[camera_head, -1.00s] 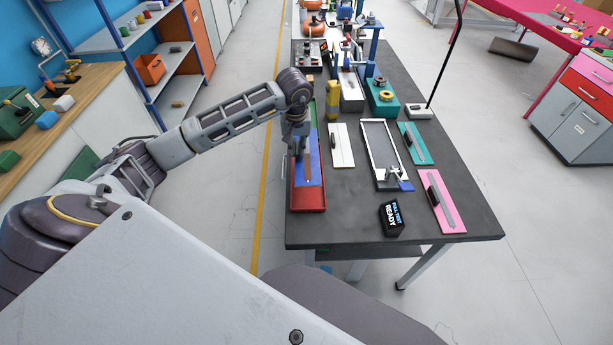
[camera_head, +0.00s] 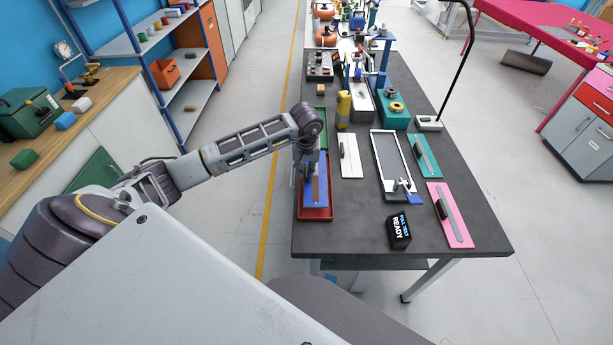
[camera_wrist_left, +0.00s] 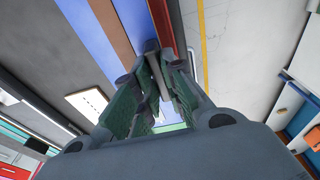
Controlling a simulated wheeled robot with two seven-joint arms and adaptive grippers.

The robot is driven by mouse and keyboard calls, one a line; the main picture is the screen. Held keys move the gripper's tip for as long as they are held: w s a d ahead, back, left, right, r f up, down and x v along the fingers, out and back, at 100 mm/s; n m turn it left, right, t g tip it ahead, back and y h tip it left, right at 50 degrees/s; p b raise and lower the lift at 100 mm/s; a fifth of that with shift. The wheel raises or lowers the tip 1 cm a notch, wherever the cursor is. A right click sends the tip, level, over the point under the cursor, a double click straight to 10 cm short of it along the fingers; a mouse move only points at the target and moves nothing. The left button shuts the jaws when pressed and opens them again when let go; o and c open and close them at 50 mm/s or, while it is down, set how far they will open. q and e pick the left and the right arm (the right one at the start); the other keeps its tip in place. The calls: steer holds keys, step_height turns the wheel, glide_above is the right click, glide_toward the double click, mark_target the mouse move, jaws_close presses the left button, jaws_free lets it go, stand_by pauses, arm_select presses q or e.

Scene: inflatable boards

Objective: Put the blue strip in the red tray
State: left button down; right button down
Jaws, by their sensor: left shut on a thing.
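The blue strip (camera_head: 321,196), a flat blue board with a brown band along it, is over the red tray (camera_head: 316,214) at the left edge of the dark table. The tray's red rim shows around its near end and side. I cannot tell whether the strip touches the tray floor. My left gripper (camera_head: 308,172) is above the strip, shut on its dark handle. In the left wrist view the green-padded fingers (camera_wrist_left: 155,92) close around the handle, with the blue strip (camera_wrist_left: 122,15) and red tray wall (camera_wrist_left: 163,22) beyond. The fingers partly hide the strip.
A green tray (camera_head: 322,112) lies behind the red one. White (camera_head: 349,157), teal (camera_head: 424,154) and pink (camera_head: 450,215) boards, a framed fixture (camera_head: 377,155) and a black "READY" box (camera_head: 399,232) are to the right. A yellow object (camera_head: 343,108) stands close behind.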

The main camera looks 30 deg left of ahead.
mark_target(306, 171)
arm_select(q)
steer(key=shift+f, duration=1.85)
steer(key=shift+f, duration=0.15)
steer(key=c, duration=1.8)
jaws_free()
steer(key=shift+o, duration=0.2)
steer(key=shift+p, duration=0.3)
steer(key=r, duration=0.4)
steer(key=s+r, duration=0.1)
steer(key=r, duration=0.3)
steer(key=d+r+b, duration=0.1)
steer(key=r, duration=0.3)
steer(key=shift+s+r, duration=0.1)
steer(key=shift+s, duration=0.2)
